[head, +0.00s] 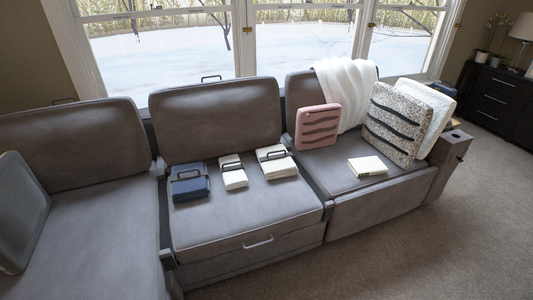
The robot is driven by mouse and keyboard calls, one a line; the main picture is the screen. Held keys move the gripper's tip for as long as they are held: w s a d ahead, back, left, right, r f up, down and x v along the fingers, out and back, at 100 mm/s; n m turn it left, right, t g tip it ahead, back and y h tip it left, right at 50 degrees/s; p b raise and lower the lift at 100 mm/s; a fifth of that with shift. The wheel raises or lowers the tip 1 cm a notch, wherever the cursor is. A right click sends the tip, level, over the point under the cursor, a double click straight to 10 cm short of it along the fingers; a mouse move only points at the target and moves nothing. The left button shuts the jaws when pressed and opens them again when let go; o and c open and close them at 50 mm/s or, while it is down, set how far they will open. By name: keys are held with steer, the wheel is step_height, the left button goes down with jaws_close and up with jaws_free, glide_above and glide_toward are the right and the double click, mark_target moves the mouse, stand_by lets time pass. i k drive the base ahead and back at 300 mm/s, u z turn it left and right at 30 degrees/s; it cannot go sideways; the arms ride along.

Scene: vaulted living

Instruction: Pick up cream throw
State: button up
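Several things here could be the cream throw, and I cannot tell for sure which it is. A white-cream ribbed throw (345,94) hangs over the right backrest of the grey sofa (240,222), its lower end behind the pillows. On the middle seat lie a small folded cream bundle (233,176) and a larger folded cream bundle (276,164), each with a dark handle on top. A folded blue bundle (189,184) with a dark handle lies left of them. My gripper is not in view.
On the right seat are a pink striped pillow (317,127), a speckled pillow (395,124), a white pillow (437,112) and a pale flat book-like item (367,166). A grey cushion (18,212) leans at far left. Carpet (430,255) in front right is clear.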

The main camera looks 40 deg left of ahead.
mark_target(275, 162)
steer(key=u, duration=0.45)
steer(key=i, duration=1.3)
steer(key=u, duration=0.85)
steer(key=i, duration=0.7)
steer(key=u, duration=0.1)
steer(key=k, duration=0.8)
steer(key=u, duration=0.2)
steer(key=i, duration=0.75)
steer(key=z, duration=0.1)
